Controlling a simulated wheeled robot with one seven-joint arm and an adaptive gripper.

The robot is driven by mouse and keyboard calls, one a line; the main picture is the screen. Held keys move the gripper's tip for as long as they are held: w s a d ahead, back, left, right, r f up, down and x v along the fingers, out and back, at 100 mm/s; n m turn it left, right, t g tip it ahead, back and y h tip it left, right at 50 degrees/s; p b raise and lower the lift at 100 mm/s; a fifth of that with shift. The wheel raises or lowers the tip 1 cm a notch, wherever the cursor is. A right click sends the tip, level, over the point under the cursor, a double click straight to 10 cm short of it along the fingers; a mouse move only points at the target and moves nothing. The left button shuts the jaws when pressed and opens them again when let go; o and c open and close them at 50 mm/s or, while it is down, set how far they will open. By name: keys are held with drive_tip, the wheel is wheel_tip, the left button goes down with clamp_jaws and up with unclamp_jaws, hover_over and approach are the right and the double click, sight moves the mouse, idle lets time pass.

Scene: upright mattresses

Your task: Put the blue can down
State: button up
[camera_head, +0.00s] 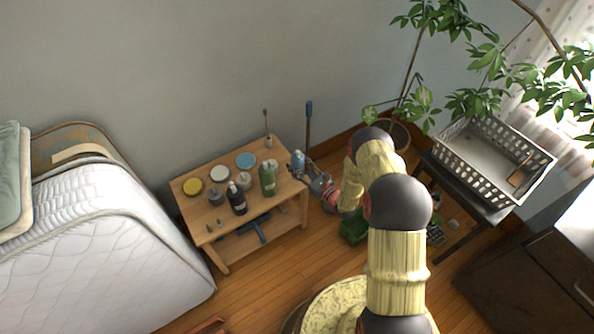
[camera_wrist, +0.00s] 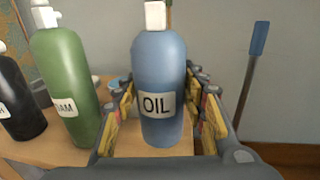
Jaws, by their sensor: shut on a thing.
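The blue can (camera_head: 298,163) is a bottle-shaped container with a white cap and an OIL label. It stands upright at the right end of the wooden table (camera_head: 290,191) in the head view. In the wrist view the can (camera_wrist: 160,62) is between the yellow-padded fingers of my gripper (camera_wrist: 163,100), which is shut on it. My gripper (camera_head: 303,172) reaches in from the right. Wood shows below the can, but I cannot tell whether its base touches the tabletop.
A blue-tipped stick (camera_head: 308,120) rises behind the table. A mattress (camera_head: 90,240) is at left, a white basket (camera_head: 492,160) at right.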

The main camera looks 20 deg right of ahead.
sight(297, 169)
drive_tip(key=shift+w+f, duration=0.3)
drive_tip(key=shift+f, duration=0.05)
drive_tip(key=shift+f+b, duration=1)
drive_tip(key=shift+f, duration=0.5)
drive_tip(key=shift+f, duration=0.15)
drive_tip(key=o, duration=1.4)
